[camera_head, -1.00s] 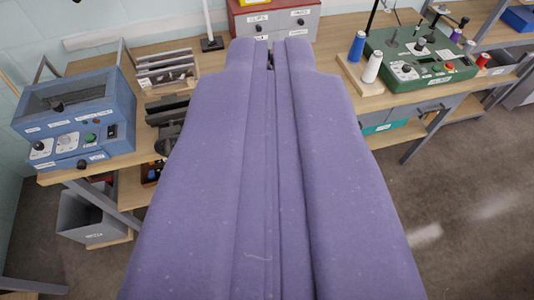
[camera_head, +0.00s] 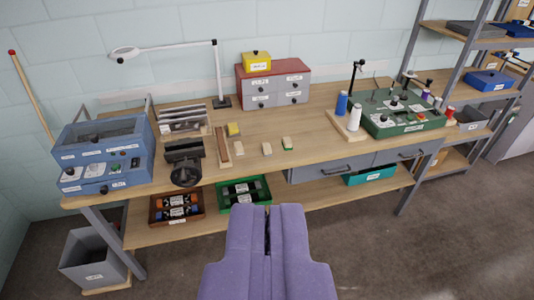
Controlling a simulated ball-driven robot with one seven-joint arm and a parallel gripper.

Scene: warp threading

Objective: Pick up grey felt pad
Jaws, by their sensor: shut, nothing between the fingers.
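My gripper (camera_head: 267,228) is purple and fills the bottom middle of the view. Its two fingers lie side by side, shut and empty, in front of the workbench (camera_head: 315,120) and apart from it. No object stands out clearly as the grey felt pad. A flat dark grey piece (camera_head: 476,28) lies on the upper shelf at the top right, but I cannot tell whether it is felt. Small pale blocks (camera_head: 266,149) lie on the middle of the bench, beyond my gripper.
A blue machine (camera_head: 103,157) and a dark vise (camera_head: 184,160) stand at the left. A drawer unit (camera_head: 275,85) stands at the back. A green machine (camera_head: 403,113) and thread spools (camera_head: 354,118) are at the right. Trays (camera_head: 243,190) sit below. The bench's centre right is clear.

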